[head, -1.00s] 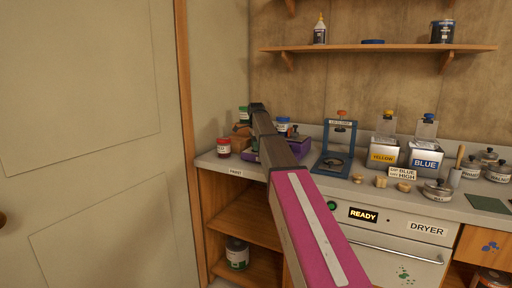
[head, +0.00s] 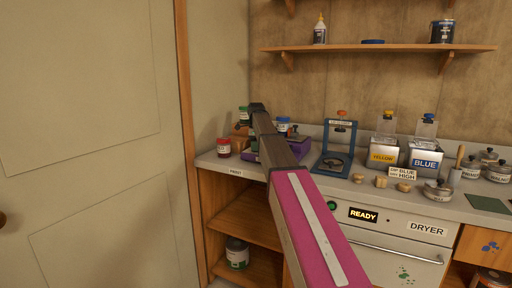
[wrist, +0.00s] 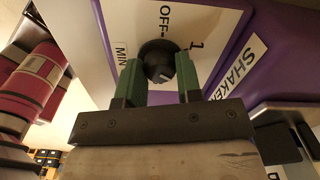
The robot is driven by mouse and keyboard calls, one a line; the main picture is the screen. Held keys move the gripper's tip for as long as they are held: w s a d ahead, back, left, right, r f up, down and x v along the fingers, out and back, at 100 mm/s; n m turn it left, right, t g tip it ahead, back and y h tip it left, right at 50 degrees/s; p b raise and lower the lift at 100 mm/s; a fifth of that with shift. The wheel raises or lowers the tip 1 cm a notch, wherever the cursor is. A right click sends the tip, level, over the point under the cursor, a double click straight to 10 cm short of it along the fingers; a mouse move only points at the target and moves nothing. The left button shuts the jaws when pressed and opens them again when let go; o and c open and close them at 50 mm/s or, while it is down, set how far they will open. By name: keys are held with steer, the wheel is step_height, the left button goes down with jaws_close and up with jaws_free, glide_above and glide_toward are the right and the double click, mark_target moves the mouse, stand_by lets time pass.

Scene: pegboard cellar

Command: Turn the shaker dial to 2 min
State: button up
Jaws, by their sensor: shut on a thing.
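The shaker is purple with a white dial panel (wrist: 178,18) marked OFF, 1 and MIN, and a SHAKER label on its side; only part of it is in the wrist view. The shaker (head: 297,150) also shows in the head view, partly behind my arm. The dial (wrist: 158,60) is a round black knob on the panel. My gripper (wrist: 158,82) has its green fingers on either side of the dial and is shut on it. A pale mark shows on the knob's lower part; a 2 marking is not visible. In the head view my arm hides the dial and fingers.
Red-labelled (head: 223,148) and blue-lidded (head: 283,125) jars stand near the shaker. A blue-framed press (head: 337,148), yellow (head: 383,154) and blue (head: 425,160) tins stand to the right. The dryer (head: 398,240) below reads READY.

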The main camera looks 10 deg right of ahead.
steer(key=o, duration=0.9)
steer(key=shift+o, duration=0.2)
step_height(320, 180, up, 11)
steer(key=shift+s+f, duration=0.1)
